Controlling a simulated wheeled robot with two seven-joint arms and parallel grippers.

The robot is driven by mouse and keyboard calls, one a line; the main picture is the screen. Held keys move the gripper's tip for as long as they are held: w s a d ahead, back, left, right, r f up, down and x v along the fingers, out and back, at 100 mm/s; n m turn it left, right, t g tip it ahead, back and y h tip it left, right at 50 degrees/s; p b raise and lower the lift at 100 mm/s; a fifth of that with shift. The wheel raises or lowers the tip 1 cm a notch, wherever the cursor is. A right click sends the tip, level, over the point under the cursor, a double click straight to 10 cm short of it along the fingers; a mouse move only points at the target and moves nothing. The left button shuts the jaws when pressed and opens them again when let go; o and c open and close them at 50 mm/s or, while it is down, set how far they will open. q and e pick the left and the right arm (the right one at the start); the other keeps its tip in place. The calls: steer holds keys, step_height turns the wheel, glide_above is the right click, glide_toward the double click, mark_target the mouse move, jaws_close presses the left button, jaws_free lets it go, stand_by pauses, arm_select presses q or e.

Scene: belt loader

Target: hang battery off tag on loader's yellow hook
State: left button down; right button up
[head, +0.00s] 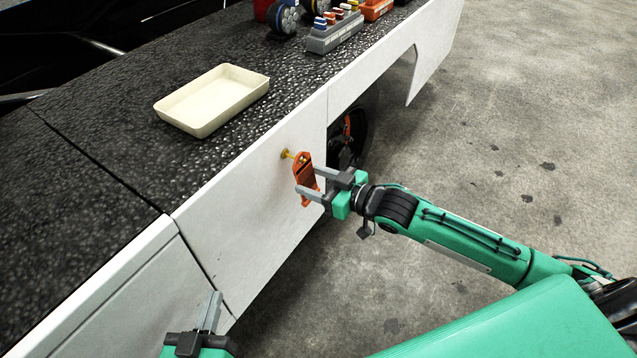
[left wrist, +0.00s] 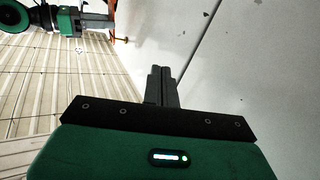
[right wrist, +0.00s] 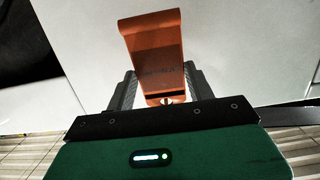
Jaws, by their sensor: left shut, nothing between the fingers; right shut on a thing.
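The orange battery-off tag (head: 305,181) is in front of the loader's white side panel, with its top end at the yellow hook (head: 286,154). I cannot tell whether the hook passes through the tag's hole. My right gripper (head: 308,181) is shut on the tag, which also shows between the fingers in the right wrist view (right wrist: 157,55). The hook is hidden there. My left gripper (head: 214,298) is shut and empty, low beside the panel. Its closed fingers show in the left wrist view (left wrist: 161,72).
The loader's black textured top carries a cream tray (head: 212,100). A grey block with coloured pieces (head: 334,32) stands farther back, near blue-and-black round items (head: 284,20) and an orange item (head: 376,8). A dark wheel (head: 345,140) sits under the loader. Concrete floor lies open to the right.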

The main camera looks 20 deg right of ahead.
steer(key=shift+w+a, duration=0.15)
steer(key=shift+w, duration=0.15)
steer(key=shift+w+a+f, duration=0.15)
steer(key=shift+w+a, duration=0.05)
steer(key=shift+w+a+f, duration=0.1)
arm_select(q)
steer(key=shift+s+d+f+g+p, duration=0.15)
steer(key=shift+s+f+g, duration=0.25)
steer(key=shift+f, duration=0.2)
steer(key=shift+s+d+f+g+p, duration=0.1)
steer(key=shift+s+f+g+p, duration=0.1)
steer(key=shift+s+f+g, duration=0.25)
steer(key=shift+s+d+f+g+p, duration=0.15)
steer(key=shift+s+f+g, duration=0.1)
steer(key=shift+f+g, duration=0.35)
arm_select(e)
steer(key=shift+w+f, duration=0.1)
steer(key=shift+f, duration=0.05)
arm_select(q)
steer(key=shift+s+f, duration=0.2)
steer(key=shift+f, duration=0.1)
arm_select(e)
steer(key=o, duration=1)
arm_select(q)
steer(key=shift+w+r, duration=0.2)
steer(key=shift+w, duration=0.05)
arm_select(e)
steer(key=shift+o, duration=0.2)
